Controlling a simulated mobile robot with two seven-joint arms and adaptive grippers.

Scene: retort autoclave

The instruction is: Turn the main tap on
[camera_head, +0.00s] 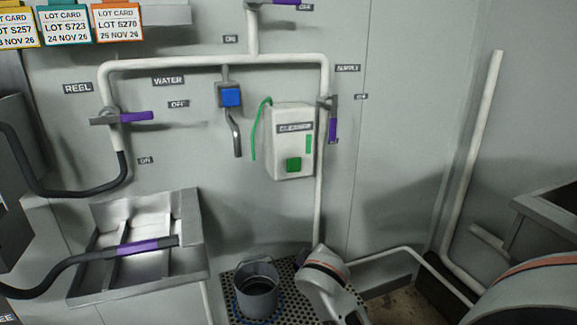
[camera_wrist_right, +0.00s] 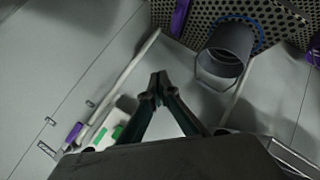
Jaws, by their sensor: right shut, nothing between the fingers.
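Several taps with purple levers sit on the white wall pipes in the head view. The tap at the top edge (camera_head: 285,2) is cut off by the picture; its lever points right towards an OFF label, with an ON label lower left. The tap by the SUPPLY label (camera_head: 333,130) has its lever hanging down along the pipe. The REEL tap (camera_head: 137,117) has its lever level, pointing right towards OFF. No label reading main is in view. My right gripper (camera_wrist_right: 158,82) is shut and empty in the wrist view, touching no tap. My left gripper is not in view.
A white cleaner box (camera_head: 292,140) with a green button and a blue-buttoned spout (camera_head: 230,97) are on the wall. A grey bucket (camera_head: 258,285) stands on a perforated grate (camera_head: 300,262). A steel sink (camera_head: 187,205) and black hose (camera_head: 60,275) are at left.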

